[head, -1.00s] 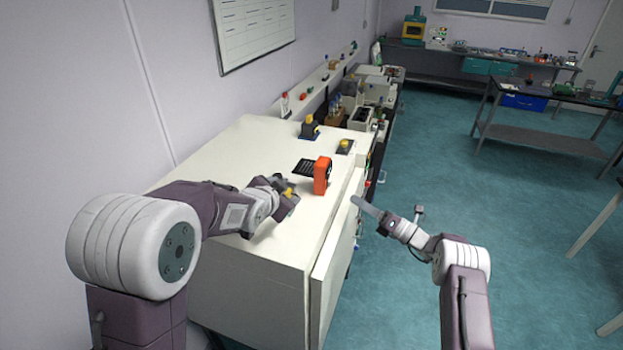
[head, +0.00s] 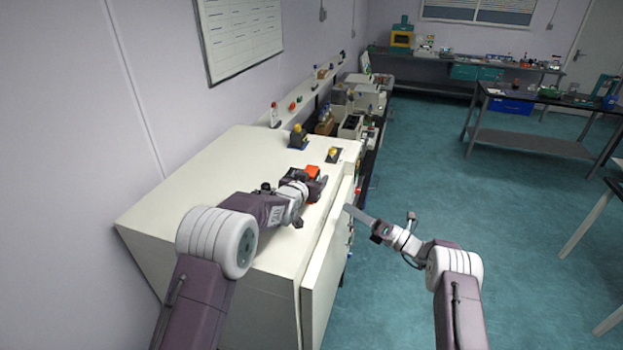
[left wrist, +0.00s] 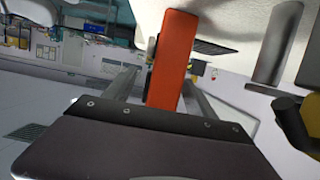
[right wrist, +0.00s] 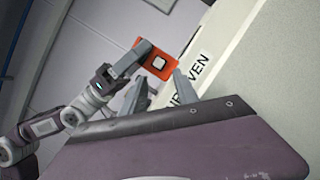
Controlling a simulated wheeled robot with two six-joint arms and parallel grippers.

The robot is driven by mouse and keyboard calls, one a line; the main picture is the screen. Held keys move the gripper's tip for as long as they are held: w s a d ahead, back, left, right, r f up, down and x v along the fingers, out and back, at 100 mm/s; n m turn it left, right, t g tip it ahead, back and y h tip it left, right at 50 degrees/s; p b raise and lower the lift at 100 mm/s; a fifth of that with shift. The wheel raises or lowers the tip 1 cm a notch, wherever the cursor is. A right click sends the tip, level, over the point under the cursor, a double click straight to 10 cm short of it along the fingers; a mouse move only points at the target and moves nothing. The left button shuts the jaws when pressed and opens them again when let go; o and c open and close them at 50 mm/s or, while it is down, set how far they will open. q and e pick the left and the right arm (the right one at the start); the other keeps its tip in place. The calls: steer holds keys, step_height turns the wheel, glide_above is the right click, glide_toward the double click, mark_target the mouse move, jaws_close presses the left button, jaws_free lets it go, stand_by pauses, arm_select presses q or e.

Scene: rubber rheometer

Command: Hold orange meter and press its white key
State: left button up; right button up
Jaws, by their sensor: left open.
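The orange meter (head: 312,171) stands on the white cabinet top near its right edge, partly hidden by my left gripper (head: 316,179). In the left wrist view, the meter (left wrist: 172,55) shows edge-on as an orange slab between the two open fingers. My right gripper (head: 352,212) is off the cabinet's right side, apart from the meter. Its fingers (right wrist: 160,84) look spread and empty in the right wrist view.
The white cabinet (head: 215,180) has a mostly bare top. A dark stand with a yellow part (head: 298,138) and a small yellow-topped block (head: 333,154) stand beyond the meter. Open floor (head: 430,190) lies to the right.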

arm_select(q)
steer(key=shift+w+f, duration=0.1)
steer(key=shift+w, duration=0.15)
steer(key=shift+a, duration=0.1)
arm_select(e)
steer(key=shift+s+a, duration=0.1)
steer(key=shift+a, duration=0.1)
arm_select(q)
steer(key=shift+s, duration=0.1)
arm_select(e)
steer(key=shift+r, duration=0.1)
arm_select(q)
steer(key=c, duration=0.5)
jaws_close()
arm_select(e)
steer(key=shift+d, duration=0.1)
jaws_close()
stand_by(0.4)
